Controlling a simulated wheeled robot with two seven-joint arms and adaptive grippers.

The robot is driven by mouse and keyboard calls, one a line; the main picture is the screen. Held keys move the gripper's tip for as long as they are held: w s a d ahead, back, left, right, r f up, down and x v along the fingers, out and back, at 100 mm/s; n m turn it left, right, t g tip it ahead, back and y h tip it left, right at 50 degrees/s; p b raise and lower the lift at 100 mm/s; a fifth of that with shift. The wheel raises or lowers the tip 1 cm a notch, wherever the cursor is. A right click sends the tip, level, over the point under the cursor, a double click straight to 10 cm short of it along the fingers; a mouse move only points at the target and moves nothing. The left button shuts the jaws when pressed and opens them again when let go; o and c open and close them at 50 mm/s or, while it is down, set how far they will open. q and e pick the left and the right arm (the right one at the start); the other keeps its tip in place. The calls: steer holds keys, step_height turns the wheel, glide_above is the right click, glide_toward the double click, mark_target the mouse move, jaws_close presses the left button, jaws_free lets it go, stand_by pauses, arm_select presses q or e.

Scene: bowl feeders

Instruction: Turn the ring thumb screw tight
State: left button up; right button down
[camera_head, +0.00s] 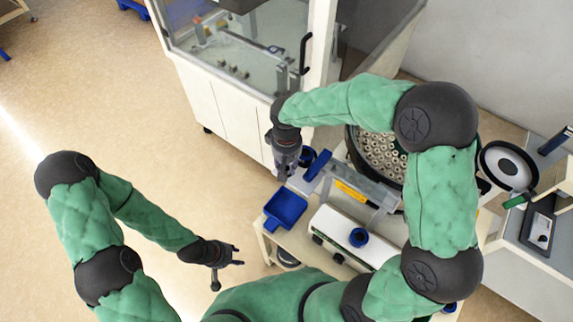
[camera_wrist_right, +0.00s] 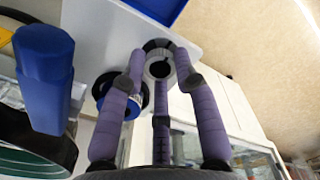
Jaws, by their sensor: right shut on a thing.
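The ring thumb screw (camera_wrist_right: 158,69) shows in the right wrist view as a grey ring with a dark hole, between the tips of my purple-padded fingers. My right gripper (camera_wrist_right: 160,62) is shut on it, with fingers around it from both sides and from below. In the head view my right gripper (camera_head: 284,172) points down at the left end of the feeder bench, and hides the screw there. My left gripper (camera_head: 236,262) is open and empty, low over the floor side to the left of the bench.
A blue tray (camera_head: 286,208) sits at the bench's left edge, near my right gripper. A blue block (camera_wrist_right: 45,75) stands close to my fingers. The bowl feeder (camera_head: 382,153) with many pale parts and a white rail unit (camera_head: 340,236) lie to the right. Floor at left is clear.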

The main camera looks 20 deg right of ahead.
steer(key=shift+m, duration=0.5)
steer(key=c, duration=0.9)
jaws_free()
steer(key=shift+c, duration=0.2)
step_height(320, 180, up, 12)
steer(key=shift+f, duration=0.1)
